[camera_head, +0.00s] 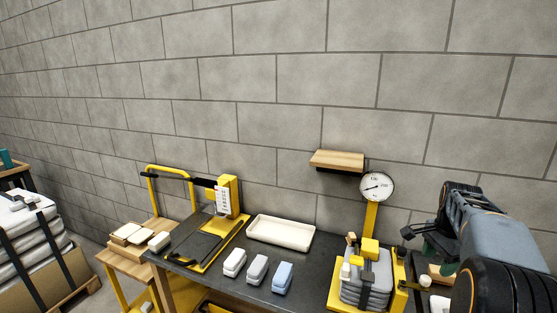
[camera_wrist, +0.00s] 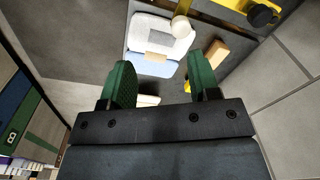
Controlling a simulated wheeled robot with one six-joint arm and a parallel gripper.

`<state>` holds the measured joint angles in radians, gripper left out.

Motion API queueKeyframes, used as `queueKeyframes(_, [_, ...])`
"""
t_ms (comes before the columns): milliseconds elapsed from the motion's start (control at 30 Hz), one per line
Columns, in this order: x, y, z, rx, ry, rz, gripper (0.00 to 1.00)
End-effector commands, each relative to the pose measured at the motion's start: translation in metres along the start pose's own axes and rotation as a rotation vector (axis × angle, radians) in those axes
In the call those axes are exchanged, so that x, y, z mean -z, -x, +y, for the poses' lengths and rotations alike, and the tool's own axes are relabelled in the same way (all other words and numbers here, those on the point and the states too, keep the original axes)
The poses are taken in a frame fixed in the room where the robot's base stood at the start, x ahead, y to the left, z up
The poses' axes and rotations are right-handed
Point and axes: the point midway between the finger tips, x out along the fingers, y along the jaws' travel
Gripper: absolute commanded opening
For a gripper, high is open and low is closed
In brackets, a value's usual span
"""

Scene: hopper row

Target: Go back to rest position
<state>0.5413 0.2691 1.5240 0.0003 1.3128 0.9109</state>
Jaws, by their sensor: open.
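My gripper (camera_wrist: 160,80) is open, with its two green pads apart in the wrist view and nothing held between them. In the head view my arm reaches in from the right edge, and my gripper (camera_head: 432,252) is partly hidden behind it. It is over the right end of the dark table (camera_head: 218,281), to the right of the yellow dial scale (camera_head: 377,187). In the wrist view a white and blue stack (camera_wrist: 152,68) lies beyond the fingertips, with a cream cylinder (camera_wrist: 181,26) and a wooden block (camera_wrist: 215,53) near it.
A grey strapped stack (camera_head: 365,288) stands on the scale. Three small packs, white (camera_head: 234,262), grey (camera_head: 257,269) and blue (camera_head: 282,277), sit before a cream tray (camera_head: 281,233). A wooden shelf (camera_head: 337,159) is on the wall.

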Motion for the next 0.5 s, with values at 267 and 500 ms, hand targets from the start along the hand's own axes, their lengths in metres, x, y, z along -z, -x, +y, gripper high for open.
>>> queueKeyframes(267, [-0.074,-0.020,0.026,0.045,0.571,0.043,0.56])
queueKeyframes(500, [-0.182,-0.038,0.082,0.121,1.186,0.144,0.56])
